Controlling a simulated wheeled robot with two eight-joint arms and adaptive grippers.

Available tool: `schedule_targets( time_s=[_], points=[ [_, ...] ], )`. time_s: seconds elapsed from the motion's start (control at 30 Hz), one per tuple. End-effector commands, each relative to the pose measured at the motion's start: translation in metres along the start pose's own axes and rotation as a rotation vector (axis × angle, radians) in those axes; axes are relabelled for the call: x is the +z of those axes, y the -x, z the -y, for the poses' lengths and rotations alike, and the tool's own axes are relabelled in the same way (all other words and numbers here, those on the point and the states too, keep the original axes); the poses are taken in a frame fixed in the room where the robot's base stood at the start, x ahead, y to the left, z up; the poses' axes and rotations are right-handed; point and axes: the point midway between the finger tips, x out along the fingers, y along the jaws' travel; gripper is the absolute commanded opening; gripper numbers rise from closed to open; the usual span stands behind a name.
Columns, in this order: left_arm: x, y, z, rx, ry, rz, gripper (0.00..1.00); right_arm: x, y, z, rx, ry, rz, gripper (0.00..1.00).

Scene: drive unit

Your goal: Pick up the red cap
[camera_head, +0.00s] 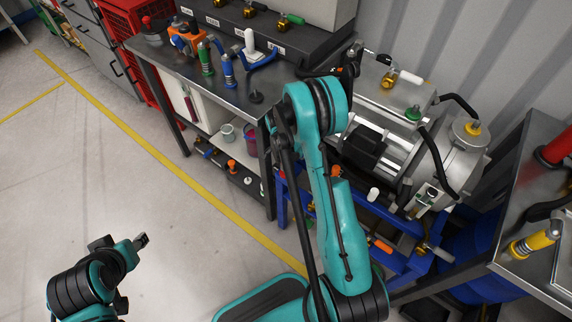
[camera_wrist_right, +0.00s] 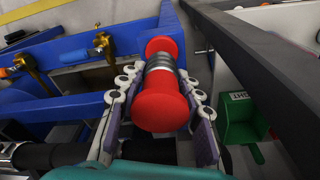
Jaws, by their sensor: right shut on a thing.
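The red cap (camera_wrist_right: 160,106) is a spool-shaped piece with a grey metal ribbed collar behind its wide round front, and a second red end beyond. It sits between the two fingers of my right gripper (camera_wrist_right: 159,88) in the right wrist view, with the pads at its sides. That gripper is shut on it. In the head view my right forearm hides that gripper and the cap. My left gripper (camera_head: 141,240) is at the lower left of the head view, over the floor and away from the benches; its finger opening is too small to tell.
A blue frame (camera_wrist_right: 130,70) with brass fittings (camera_wrist_right: 104,44) lies close beyond the cap, and a dark beam (camera_wrist_right: 245,75) runs on the right. The head view shows a workbench (camera_head: 235,92), a large grey motor unit (camera_head: 455,150) and a right bench (camera_head: 520,280). The left floor is clear.

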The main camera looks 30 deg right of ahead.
Motion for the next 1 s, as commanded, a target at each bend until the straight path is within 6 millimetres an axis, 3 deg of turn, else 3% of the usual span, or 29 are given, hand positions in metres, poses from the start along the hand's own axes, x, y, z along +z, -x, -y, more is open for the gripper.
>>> schedule_targets(
  time_s=[0.03,0.7,1.0],
  points=[
    [-0.005,0.007,0.0,0.0,0.0,0.0,0.4,-0.002,0.015,0.0,0.0,0.0,0.0,0.0],
    [-0.042,0.058,0.0,0.0,0.0,0.0,0.4,-0.022,0.181,0.0,0.0,0.0,0.0,0.0],
    [-0.052,0.073,0.0,0.0,0.0,0.0,0.4,-0.029,0.236,0.0,0.0,0.0,0.0,0.0]
  ],
)
